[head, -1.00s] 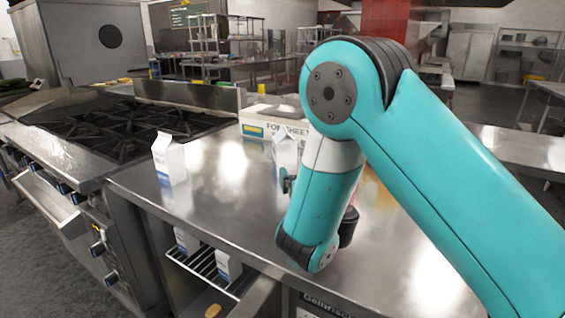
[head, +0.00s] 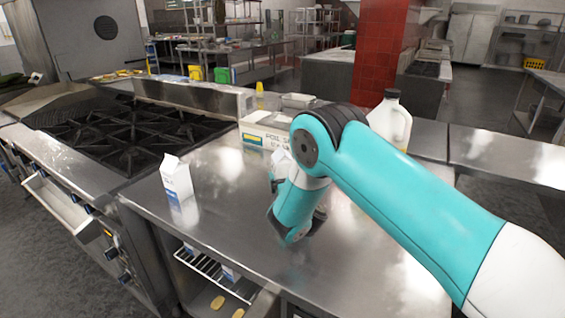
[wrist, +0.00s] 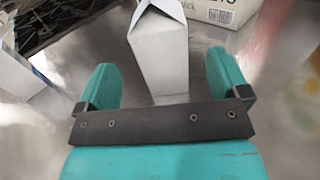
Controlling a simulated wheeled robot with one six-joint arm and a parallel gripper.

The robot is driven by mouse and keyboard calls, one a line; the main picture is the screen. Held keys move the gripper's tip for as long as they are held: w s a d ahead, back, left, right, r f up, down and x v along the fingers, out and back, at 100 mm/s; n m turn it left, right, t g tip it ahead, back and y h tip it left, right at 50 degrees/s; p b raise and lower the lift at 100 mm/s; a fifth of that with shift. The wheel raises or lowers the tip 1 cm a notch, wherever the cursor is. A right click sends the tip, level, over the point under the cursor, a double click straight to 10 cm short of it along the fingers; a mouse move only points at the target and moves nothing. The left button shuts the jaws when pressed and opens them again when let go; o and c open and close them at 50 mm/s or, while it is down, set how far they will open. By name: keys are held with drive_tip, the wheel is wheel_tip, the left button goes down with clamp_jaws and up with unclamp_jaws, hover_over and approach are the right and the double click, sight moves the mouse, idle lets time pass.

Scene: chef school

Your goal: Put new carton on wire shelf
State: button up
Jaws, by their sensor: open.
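A white carton (wrist: 160,58) stands upright on the steel counter, ahead of and between the fingertips of my gripper (wrist: 162,82) in the wrist view. My gripper is open, and I cannot tell whether the carton's near part is inside the jaws. In the head view this carton (head: 281,160) is mostly hidden behind my arm. A second white and blue carton (head: 177,178) stands upright on the counter near the stove. The wire shelf (head: 208,268) is below the counter top in an open compartment. Cartons (head: 231,273) show partly there under the counter edge.
A foil-sheet box (head: 262,136) lies behind the carton on the counter. A white jug (head: 391,120) stands at the back, beyond my arm. The stove (head: 130,135) is at left. The front middle counter is clear. Tan oval items (head: 217,302) lie in the lower compartment.

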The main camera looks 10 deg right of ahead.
sight(285, 168)
drive_tip(key=shift+w+p, duration=0.35)
drive_tip(key=shift+w, duration=0.65)
drive_tip(key=w+p, duration=0.1)
drive_tip(key=w, duration=0.1)
drive_tip(key=w+p, duration=0.1)
drive_tip(key=w, duration=0.1)
drive_tip(key=shift+r+p, duration=0.3)
drive_tip(key=shift+p, duration=0.05)
drive_tip(key=shift+w+f, duration=0.15)
drive_tip(key=shift+w, duration=0.45)
drive_tip(key=c, duration=1.2)
drive_tip(key=shift+c, duration=0.9)
drive_tip(key=shift+r, duration=0.2)
